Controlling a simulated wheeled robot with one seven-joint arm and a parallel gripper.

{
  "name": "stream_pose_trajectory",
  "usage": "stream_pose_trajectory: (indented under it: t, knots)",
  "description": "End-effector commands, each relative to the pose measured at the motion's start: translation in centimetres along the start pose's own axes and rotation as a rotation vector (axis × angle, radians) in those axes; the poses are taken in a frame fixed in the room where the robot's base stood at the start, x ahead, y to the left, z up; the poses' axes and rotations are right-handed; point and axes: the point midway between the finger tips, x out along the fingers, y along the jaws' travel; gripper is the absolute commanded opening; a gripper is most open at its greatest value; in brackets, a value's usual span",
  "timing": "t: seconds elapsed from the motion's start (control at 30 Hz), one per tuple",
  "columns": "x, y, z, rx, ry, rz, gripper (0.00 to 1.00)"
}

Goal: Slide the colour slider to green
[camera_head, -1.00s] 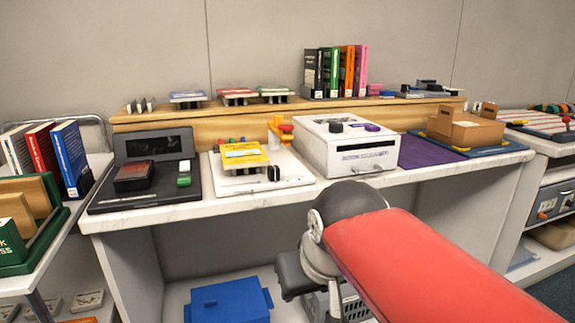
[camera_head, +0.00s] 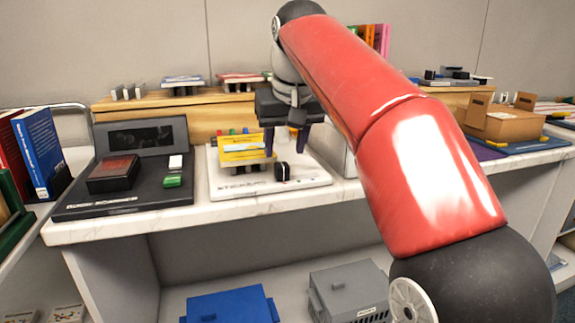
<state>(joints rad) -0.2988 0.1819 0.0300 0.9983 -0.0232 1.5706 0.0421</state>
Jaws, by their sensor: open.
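A white board (camera_head: 315,182) on the counter carries a yellow block (camera_head: 243,150), a small black knob (camera_head: 282,171) near its front, and a row of coloured pegs (camera_head: 232,132) behind, with green, red and blue among them. I cannot tell for sure which part is the colour slider; the black knob looks like a slider knob. My gripper (camera_head: 286,146) points down, open and empty, above the back of the board, just right of the yellow block and apart from the knob.
A black panel (camera_head: 98,206) with a dark red block (camera_head: 113,172), a white piece and a green piece (camera_head: 172,181) lies left. A wooden ledge (camera_head: 150,103) runs behind. My arm hides much of the white box (camera_head: 335,150) and counter at right. The counter's front strip is clear.

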Motion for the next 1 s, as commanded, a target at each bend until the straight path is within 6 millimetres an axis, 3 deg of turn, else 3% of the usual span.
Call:
stream_pose_trajectory:
  t: [0.1,0.3,0.67,1.0]
  knots:
    - [2.4,0.0,0.2,0.000,-0.002,0.000,0.45]
    - [4.8,0.0,0.1,0.001,-0.001,0.000,0.45]
    - [5.4,0.1,0.0,0.001,0.001,0.000,0.45]
    - [5.4,0.1,0.0,0.001,0.001,0.000,0.04]
